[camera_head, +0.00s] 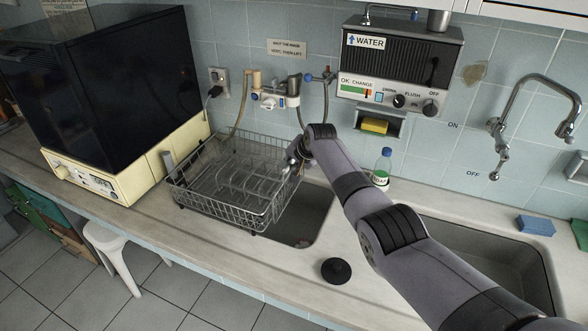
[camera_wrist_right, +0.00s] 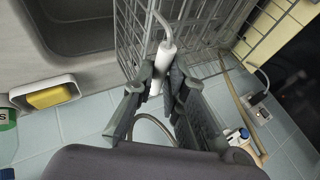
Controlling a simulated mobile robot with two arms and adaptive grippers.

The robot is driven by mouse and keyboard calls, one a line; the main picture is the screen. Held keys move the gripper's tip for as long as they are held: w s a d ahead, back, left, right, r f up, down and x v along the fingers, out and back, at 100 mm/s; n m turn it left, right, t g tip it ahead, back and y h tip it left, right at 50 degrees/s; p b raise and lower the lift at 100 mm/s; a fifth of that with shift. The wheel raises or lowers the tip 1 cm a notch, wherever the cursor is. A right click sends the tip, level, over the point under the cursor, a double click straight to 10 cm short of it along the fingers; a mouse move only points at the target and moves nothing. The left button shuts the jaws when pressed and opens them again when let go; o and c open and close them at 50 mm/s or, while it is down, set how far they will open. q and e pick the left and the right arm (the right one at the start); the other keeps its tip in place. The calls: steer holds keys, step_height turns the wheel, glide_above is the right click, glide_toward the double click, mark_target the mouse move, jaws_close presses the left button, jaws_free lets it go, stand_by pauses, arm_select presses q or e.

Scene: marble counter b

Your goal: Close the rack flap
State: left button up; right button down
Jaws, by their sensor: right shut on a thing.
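The wire dish rack (camera_head: 225,209) stands on the counter at the left of the sink, with its right end over the basin. My right gripper (camera_head: 296,158) is at the rack's far right corner. In the right wrist view my right gripper (camera_wrist_right: 165,92) is shut on a white sleeve (camera_wrist_right: 165,58) on a bent grey wire, beside the rack's mesh wall (camera_wrist_right: 190,35). I cannot tell the flap's outline or angle from the rest of the wire, and my arm hides part of that corner. My left gripper is not in view.
A black-fronted machine (camera_head: 115,85) stands left of the rack. Hoses and a tap fitting (camera_head: 272,100) are on the wall behind. A bottle (camera_head: 382,167) stands near my forearm. A black stopper (camera_head: 336,270) lies on the front counter.

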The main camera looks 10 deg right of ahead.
steer(key=shift+w+a+r, duration=0.35)
steer(key=shift+a+r, duration=0.25)
steer(key=shift+a, duration=0.05)
steer(key=c, duration=2)
jaws_free()
steer(key=shift+o, duration=0.5)
steer(key=shift+w+a+f, duration=0.2)
steer(key=shift+w+a, duration=0.05)
steer(key=shift+w, duration=0.05)
steer(key=shift+r, duration=0.15)
steer(key=shift+s+d+r, duration=0.2)
steer(key=shift+s+r, duration=0.1)
steer(key=shift+r, duration=0.05)
steer(key=v, duration=1)
steer(key=shift+s+d, duration=0.35)
steer(key=shift+s, duration=0.15)
